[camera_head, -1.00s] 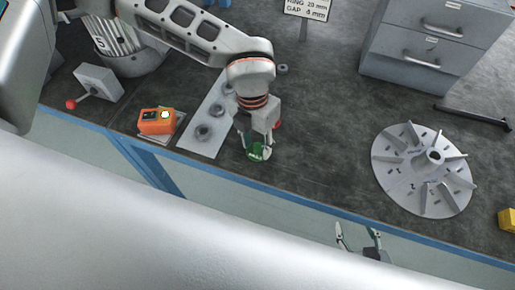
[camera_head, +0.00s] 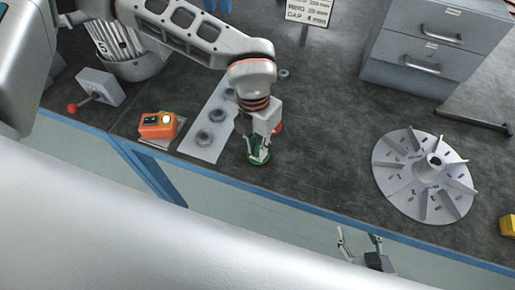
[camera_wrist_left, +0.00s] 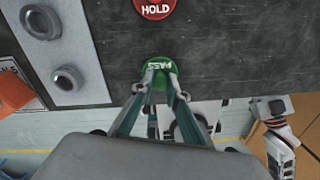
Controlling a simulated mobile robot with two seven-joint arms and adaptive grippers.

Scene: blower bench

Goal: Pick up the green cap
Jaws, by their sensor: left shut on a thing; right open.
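The green cap (camera_head: 259,157) is a small round disc near the front edge of the bench. In the left wrist view the green cap (camera_wrist_left: 154,68) shows the word PASS, between my fingertips. My left gripper (camera_head: 257,150) points down at it and is shut on it; in the wrist view the gripper's fingers (camera_wrist_left: 160,75) pinch its near part. I cannot tell whether the cap is clear of the bench top. My right gripper (camera_head: 360,243) is open and empty, low in the head view in front of the bench edge.
A red HOLD disc (camera_wrist_left: 155,6) lies just behind the green cap. A grey plate with rings (camera_head: 208,140) and an orange device (camera_head: 158,124) lie to the left. A finned impeller (camera_head: 400,190) and a drawer cabinet (camera_head: 430,45) stand to the right. The bench between is clear.

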